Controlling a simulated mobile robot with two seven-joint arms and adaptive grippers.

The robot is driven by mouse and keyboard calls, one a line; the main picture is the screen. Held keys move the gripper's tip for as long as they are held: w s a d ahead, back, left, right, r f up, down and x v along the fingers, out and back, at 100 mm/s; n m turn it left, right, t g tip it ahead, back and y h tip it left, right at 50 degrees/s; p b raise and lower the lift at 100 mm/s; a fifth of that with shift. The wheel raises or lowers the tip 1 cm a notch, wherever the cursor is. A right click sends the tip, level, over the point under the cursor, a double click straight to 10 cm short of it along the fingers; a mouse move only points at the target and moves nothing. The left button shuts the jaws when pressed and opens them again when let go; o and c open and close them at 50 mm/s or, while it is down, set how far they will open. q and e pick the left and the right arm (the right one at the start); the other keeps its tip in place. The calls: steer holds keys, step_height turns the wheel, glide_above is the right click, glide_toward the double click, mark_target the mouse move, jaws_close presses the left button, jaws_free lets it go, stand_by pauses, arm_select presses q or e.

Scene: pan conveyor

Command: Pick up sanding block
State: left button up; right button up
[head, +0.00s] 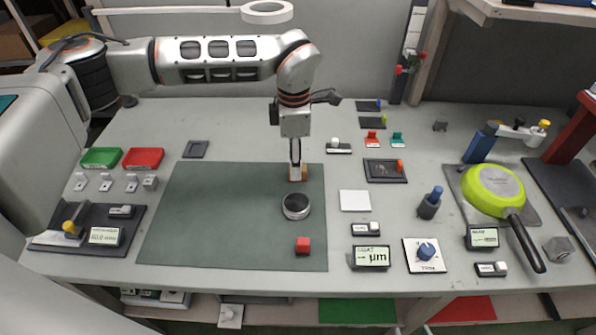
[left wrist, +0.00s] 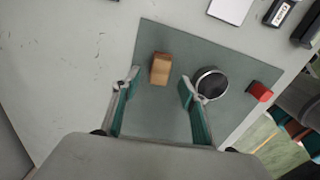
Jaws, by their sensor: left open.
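The sanding block (head: 303,174), a small tan-brown block, stands on the dark green mat (head: 220,215) near its far right corner. My left gripper (head: 296,166) points straight down over it, and its fingers hide part of the block in the head view. In the left wrist view the block (left wrist: 160,69) lies ahead, between the two spread fingertips of the left gripper (left wrist: 160,82). The fingers are open, with visible gaps on both sides of the block. My right gripper is not seen in either view.
A round metal ring or cup (head: 296,206) stands close to the block, beside one fingertip in the left wrist view. A red cube (head: 303,246) sits nearer the mat's front edge. A white square (head: 354,200) and small devices lie to the right. The mat's left half is clear.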

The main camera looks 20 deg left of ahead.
arm_select(q)
step_height(320, 180, down, 3)
steer(key=shift+d+r, duration=0.15)
steer(key=shift+r, duration=0.05)
steer(key=shift+w+f, duration=0.1)
steer(key=shift+f, duration=0.25)
arm_select(e)
steer(key=shift+w+r, duration=0.25)
steer(key=shift+w, duration=0.15)
arm_select(q)
steer(key=c, duration=1.2)
steer(key=shift+r+p, duration=0.5)
steer(key=shift+r, duration=9.55)
arm_select(e)
steer(key=shift+r, duration=0.55)
